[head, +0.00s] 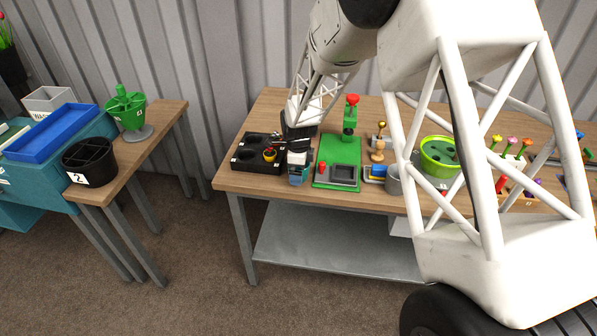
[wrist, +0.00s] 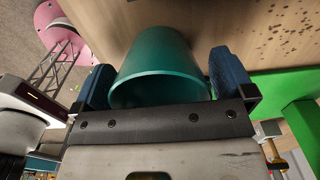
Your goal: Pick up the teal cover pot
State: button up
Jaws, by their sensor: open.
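The teal cover pot (wrist: 160,62) shows in the wrist view with its wide rim facing the camera. It sits between the two blue finger pads of my gripper (wrist: 160,78). The fingers are spread on either side of the pot; a narrow gap shows at the right finger, and I cannot tell whether the left one touches. In the head view my gripper (head: 299,176) is low at the front of the wooden table, and it mostly hides the pot.
A grey pot (head: 393,180) and lime-green pot (head: 441,177) stand further right. The table's front edge is near.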

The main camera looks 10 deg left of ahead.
jog(key=c, duration=0.9)
jog(key=shift+r, duration=0.15)
jog(key=shift+r, duration=0.8)
jog(key=shift+s+r, duration=0.1)
jog(key=shift+r, duration=0.85)
jog(key=s+d, duration=0.2)
jog(key=s, duration=0.2)
jog(key=s+d+r, duration=0.1)
jog(key=s+d, duration=0.1)
jog(key=s, duration=0.3)
jog(key=s+d, duration=0.2)
jog(key=s, duration=0.3)
jog(key=shift+s+d+r, duration=0.15)
jog(key=shift+s+d, duration=0.05)
